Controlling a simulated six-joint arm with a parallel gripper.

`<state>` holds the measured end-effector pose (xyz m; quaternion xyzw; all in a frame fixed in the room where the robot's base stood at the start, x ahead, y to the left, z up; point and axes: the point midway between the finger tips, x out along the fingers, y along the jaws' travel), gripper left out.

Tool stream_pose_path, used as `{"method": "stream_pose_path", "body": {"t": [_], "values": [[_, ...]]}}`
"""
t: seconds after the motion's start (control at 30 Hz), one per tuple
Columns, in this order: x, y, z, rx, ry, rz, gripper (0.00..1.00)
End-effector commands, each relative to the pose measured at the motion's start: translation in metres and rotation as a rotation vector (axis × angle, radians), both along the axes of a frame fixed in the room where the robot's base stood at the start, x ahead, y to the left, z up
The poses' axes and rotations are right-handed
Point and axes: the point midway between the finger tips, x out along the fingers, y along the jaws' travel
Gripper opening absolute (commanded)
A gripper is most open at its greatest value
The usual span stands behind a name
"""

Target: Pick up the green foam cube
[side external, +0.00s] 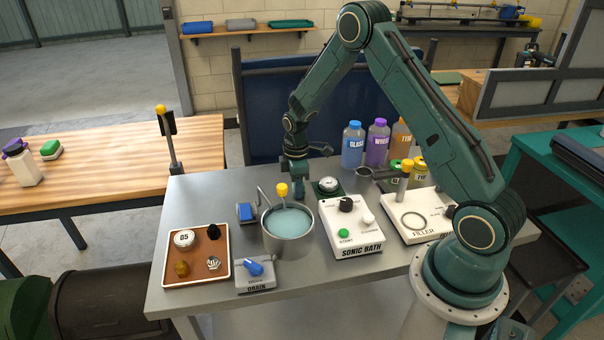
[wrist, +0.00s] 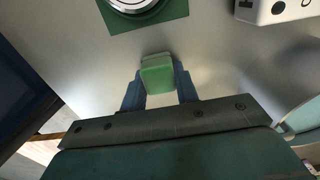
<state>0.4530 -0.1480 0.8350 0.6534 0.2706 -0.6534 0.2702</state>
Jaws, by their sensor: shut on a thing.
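The green foam cube (wrist: 158,76) sits between the two blue-grey fingers of my gripper (wrist: 159,85) in the wrist view, with a finger against each side. My gripper is shut on it. In the side view my gripper (side external: 297,192) points down over the back of the metal table, behind the pot and left of the green mat. The cube cannot be made out there. Whether it touches the tabletop is hard to tell.
A round dial on a green mat (side external: 317,191) is close beside my gripper. The pot of pale blue liquid (side external: 273,243), the sonic bath box (side external: 358,244) and a blue-topped switch box (side external: 246,213) stand nearby. Bottles (side external: 353,148) stand at the back right. A brown tray (side external: 202,279) lies at front left.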

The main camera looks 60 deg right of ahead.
Motion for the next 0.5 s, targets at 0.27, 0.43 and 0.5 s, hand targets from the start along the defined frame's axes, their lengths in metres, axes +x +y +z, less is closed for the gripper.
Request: {"method": "stream_pose_path", "body": {"t": [0.27, 0.43, 0.5], "values": [[0.0, 0.0, 0.003, -0.001, -0.001, 0.0, 0.09], [0.001, 0.0, 0.015, -0.001, -0.002, 0.0, 0.09], [0.001, 0.0, 0.023, -0.001, -0.003, 0.0, 0.09]]}}
